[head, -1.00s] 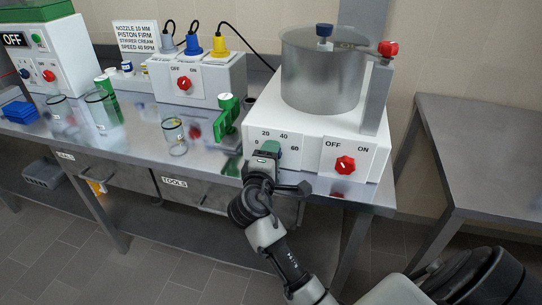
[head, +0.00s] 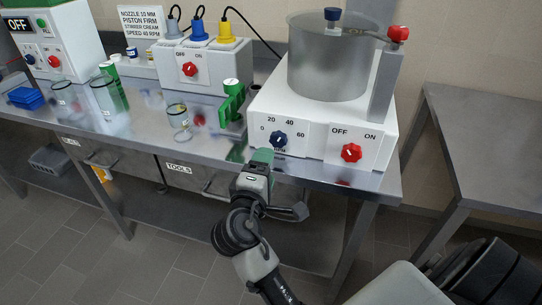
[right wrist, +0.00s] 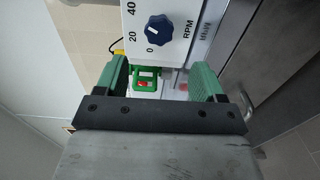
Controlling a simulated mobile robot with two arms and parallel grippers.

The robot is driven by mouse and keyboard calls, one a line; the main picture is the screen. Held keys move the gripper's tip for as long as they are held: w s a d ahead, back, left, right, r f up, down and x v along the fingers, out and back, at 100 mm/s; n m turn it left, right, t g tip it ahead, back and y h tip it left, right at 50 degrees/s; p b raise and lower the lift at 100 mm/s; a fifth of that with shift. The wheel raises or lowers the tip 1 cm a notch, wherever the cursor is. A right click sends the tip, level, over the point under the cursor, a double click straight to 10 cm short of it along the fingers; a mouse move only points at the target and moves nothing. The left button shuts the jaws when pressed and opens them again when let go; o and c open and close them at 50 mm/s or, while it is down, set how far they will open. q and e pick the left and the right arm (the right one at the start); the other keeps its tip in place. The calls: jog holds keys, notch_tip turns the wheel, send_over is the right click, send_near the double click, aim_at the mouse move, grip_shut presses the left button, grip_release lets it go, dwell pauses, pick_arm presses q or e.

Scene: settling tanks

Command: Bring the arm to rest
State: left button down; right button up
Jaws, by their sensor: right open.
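My right gripper (head: 262,160) is at the front edge of the steel table (head: 345,177), just in front of and below the blue RPM knob (head: 278,140). The knob is on the white stirrer machine (head: 315,136) and is clear of the gripper. In the right wrist view my right gripper (right wrist: 160,78) has its green fingers spread wide with nothing held between them. The blue knob (right wrist: 159,29) shows beyond the fingers, apart from them. My left gripper is not in view.
A steel pot (head: 328,60) stands on the machine beside a red switch (head: 351,153). Glass beakers (head: 179,122), a green holder (head: 232,105) and a white control box (head: 203,75) stand to the left. A bare steel table (head: 490,130) stands at the right. Floor in front is open.

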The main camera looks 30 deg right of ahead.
jog(key=shift+s+a, duration=0.45)
jog(key=shift+a, duration=0.1)
